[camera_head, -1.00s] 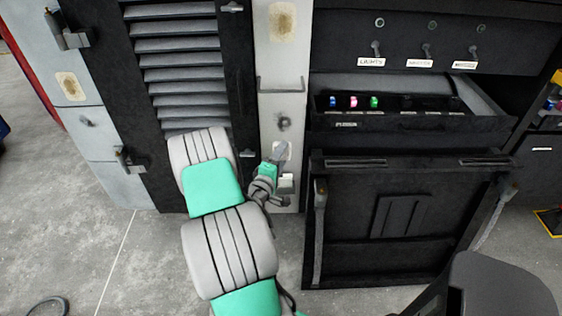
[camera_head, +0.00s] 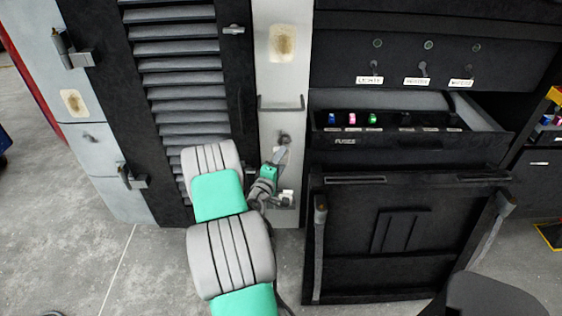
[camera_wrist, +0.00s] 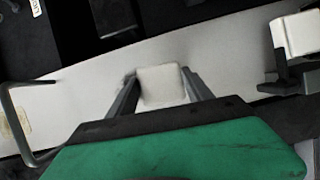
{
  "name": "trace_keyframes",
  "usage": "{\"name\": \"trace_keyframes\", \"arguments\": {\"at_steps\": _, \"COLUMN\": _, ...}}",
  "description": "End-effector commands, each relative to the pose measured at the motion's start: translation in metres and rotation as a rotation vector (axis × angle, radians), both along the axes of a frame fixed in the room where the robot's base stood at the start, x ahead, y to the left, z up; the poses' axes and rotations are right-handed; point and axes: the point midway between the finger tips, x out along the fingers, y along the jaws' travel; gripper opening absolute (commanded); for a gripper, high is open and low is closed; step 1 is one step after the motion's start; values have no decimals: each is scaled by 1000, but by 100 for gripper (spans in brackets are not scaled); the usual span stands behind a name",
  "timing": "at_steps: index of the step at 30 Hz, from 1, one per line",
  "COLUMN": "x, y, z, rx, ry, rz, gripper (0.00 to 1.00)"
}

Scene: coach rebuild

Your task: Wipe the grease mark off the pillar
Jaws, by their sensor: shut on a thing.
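The pillar (camera_head: 288,75) is a pale upright strip between the louvred door and the black cabinet. A dark grease mark (camera_head: 284,138) lies on it below a bar handle; in the wrist view a dark smudge (camera_wrist: 130,76) shows at the left edge of the held block. My gripper (camera_head: 279,158) is at the pillar just below the mark. In the wrist view my gripper (camera_wrist: 162,88) is shut on a white block (camera_wrist: 162,84), whose face lies at or close to the pillar surface. I cannot tell whether they touch.
The bar handle (camera_head: 281,105) stands out from the pillar above the mark. A white block in a dark holder (camera_head: 285,198) is low on the pillar. A brownish patch (camera_head: 282,43) is higher up. The open fuse drawer (camera_head: 400,138) juts out at the right.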

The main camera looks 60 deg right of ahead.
Motion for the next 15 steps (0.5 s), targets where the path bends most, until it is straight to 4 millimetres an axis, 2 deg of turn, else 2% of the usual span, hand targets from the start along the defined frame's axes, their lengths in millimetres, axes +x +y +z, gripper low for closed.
{"name": "trace_keyframes", "arguments": {"at_steps": 15, "x": 3, "y": -5, "z": 0, "rx": 0, "ry": -1, "rz": -1, "gripper": 27}}
